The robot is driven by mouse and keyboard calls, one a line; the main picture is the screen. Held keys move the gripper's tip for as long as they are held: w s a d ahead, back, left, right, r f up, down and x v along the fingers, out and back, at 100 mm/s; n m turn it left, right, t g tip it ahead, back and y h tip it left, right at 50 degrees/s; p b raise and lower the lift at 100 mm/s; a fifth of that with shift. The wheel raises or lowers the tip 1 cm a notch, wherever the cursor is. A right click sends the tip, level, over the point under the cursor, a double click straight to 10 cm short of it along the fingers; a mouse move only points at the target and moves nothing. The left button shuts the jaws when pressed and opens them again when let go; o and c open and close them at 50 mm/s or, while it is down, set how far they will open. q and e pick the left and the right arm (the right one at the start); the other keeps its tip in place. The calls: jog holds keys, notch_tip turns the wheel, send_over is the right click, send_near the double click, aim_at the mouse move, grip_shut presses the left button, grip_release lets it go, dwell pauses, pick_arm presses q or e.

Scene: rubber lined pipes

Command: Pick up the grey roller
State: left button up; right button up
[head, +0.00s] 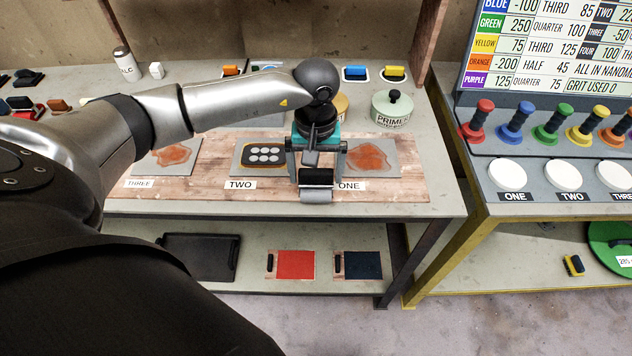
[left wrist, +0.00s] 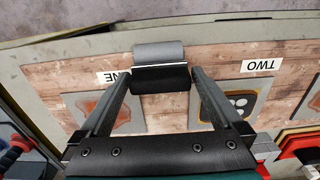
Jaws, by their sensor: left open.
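The grey roller (head: 317,195) has a grey cylinder and a black part beside it, and lies at the front of the wooden board between the TWO and ONE labels. It also shows in the left wrist view (left wrist: 160,52), at top middle. My left gripper (head: 318,172) is above it, pointing down, with its fingers open. In the left wrist view the fingertips (left wrist: 161,78) stand on either side of the roller's black part. I cannot tell whether they touch it. My right gripper is not in view.
The wooden board (head: 215,190) holds grey plates with orange patches and one with pale discs (head: 263,156). A PRIMER pot (head: 392,108) stands behind on the right. Blue (head: 355,72) and yellow blocks lie at the back. A yellow-framed table (head: 480,225) stands to the right.

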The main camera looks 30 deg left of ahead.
aim_at(316, 171)
pick_arm(q)
jog(key=shift+r, duration=0.1)
jog(key=c, duration=1.4)
jog(key=shift+r, duration=0.1)
notch_tip(316, 171, up, 20)
jog(key=shift+f+p, duration=0.1)
jog(key=shift+p, duration=0.6)
